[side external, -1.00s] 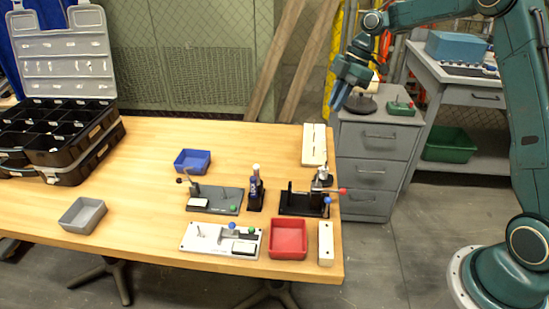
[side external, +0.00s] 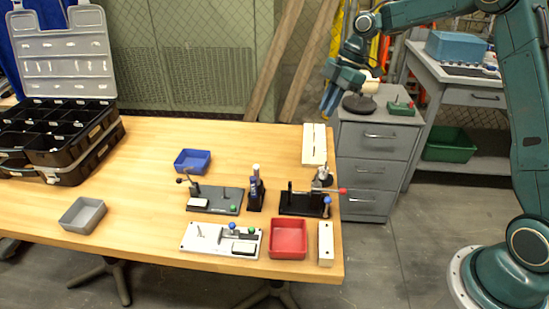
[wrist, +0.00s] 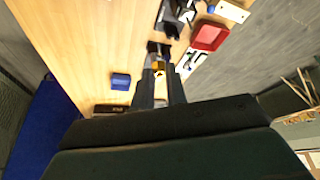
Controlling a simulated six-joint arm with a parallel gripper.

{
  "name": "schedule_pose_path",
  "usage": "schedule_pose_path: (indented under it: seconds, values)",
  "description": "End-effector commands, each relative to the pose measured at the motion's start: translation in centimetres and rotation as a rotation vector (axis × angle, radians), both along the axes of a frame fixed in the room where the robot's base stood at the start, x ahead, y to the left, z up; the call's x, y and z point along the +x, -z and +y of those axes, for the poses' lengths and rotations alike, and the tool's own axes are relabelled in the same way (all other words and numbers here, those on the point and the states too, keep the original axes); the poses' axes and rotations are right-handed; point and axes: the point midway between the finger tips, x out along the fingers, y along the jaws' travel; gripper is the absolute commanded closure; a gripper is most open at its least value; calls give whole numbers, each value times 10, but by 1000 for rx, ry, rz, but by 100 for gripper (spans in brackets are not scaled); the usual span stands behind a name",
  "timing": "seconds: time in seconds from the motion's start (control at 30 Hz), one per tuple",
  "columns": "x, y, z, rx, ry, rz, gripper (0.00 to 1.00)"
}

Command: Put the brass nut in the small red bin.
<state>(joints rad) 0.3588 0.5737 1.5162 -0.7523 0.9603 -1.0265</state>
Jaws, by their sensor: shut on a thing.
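The small red bin (side external: 289,235) stands empty at the front right of the wooden table, and it also shows in the wrist view (wrist: 209,36). My gripper (side external: 327,112) is above the table's back right corner, well above and behind the red bin. In the wrist view, my gripper (wrist: 160,64) is shut on a small yellow-gold thing, the brass nut (wrist: 158,67). Its shape is partly hidden by the fingers. In the side view I cannot make out the nut.
Fixtures with knobs and levers (side external: 215,199) crowd the table left of and behind the red bin. A white block (side external: 325,244) stands right beside it. A blue bin (side external: 192,161), a grey bin (side external: 83,215) and a black organizer case (side external: 72,150) stand farther left.

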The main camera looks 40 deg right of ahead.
Motion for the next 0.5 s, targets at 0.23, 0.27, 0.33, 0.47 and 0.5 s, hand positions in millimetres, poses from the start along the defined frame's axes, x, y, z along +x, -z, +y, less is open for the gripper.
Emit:
schedule_pose_path:
  seconds: [0.23, 0.27, 0.33, 0.47, 0.5]
  values:
    - [-15, 10, 72, 16, -16, 6, 100]
    - [-18, 12, 82, 18, -18, 5, 100]
    - [-27, 16, 103, 18, -21, 7, 100]
    - [-45, 23, 140, 17, -30, 8, 100]
    - [-51, 26, 150, 15, -33, 8, 100]
